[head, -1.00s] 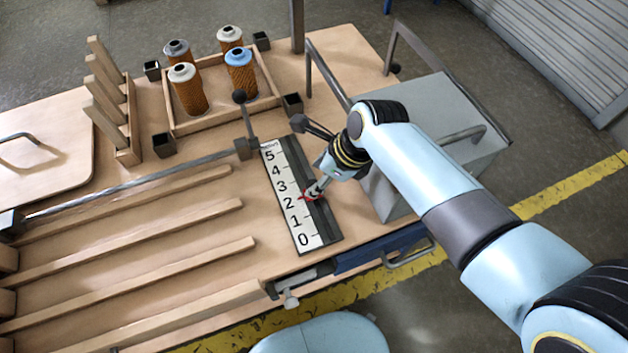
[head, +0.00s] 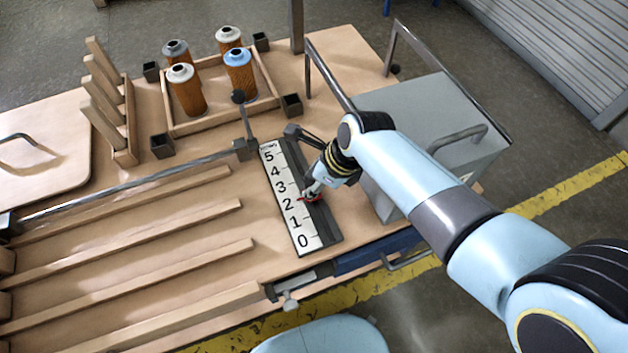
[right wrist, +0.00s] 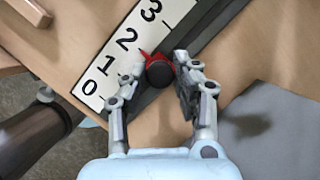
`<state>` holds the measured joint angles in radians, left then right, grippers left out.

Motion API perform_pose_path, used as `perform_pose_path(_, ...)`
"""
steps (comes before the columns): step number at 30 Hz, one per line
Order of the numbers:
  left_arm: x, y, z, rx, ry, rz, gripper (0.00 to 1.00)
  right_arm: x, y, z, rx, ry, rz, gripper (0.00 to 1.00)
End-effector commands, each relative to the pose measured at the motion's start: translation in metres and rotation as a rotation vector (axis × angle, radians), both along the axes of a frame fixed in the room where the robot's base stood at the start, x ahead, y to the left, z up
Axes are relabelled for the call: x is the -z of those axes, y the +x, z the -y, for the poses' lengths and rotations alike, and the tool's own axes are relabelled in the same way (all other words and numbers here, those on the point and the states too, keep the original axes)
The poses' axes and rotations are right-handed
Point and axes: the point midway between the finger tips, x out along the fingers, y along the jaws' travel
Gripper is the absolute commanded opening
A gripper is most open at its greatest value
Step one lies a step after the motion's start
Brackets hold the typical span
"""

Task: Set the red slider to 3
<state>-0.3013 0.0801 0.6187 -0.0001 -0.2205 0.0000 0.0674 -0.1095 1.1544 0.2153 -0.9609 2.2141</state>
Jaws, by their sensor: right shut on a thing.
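The red slider (head: 306,199) sits on a dark rail (head: 327,229) beside a white scale (head: 279,188) numbered 0 to 5. Its red pointer is at about the 2. In the right wrist view the slider has a round black knob (right wrist: 160,74) with red around it, and the pointer tip lies beside the 2. My right gripper (head: 311,191) is down at the slider, shut on it. In the right wrist view its two fingers (right wrist: 158,65) stand on either side of the knob. My left gripper is not in view.
A grey box (head: 432,125) with handles stands right of the scale, under my right arm. A wooden tray (head: 218,119) with filter cartridges is at the back. Wooden rails (head: 140,226) and a metal bar (head: 130,188) lie to the left.

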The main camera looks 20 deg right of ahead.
Motion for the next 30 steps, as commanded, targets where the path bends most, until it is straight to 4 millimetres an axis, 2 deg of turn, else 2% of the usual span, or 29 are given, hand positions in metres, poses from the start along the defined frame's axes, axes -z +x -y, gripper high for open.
perform_pose_path(7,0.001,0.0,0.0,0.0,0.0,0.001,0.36,0.0,0.002,0.0,0.0,0.0,0.0,0.0)
perform_pose_path(16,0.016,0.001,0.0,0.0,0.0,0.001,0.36,0.002,0.043,-0.001,0.0,0.0,0.0,0.0)
perform_pose_path(25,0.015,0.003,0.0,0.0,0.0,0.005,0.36,0.001,0.044,-0.001,0.0,0.0,-0.003,0.0)
perform_pose_path(26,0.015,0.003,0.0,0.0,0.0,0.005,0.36,0.001,0.044,-0.002,0.0,0.0,-0.003,0.31)
perform_pose_path(30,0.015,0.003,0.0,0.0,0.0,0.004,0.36,0.001,0.045,-0.002,0.0,0.001,-0.002,0.49)
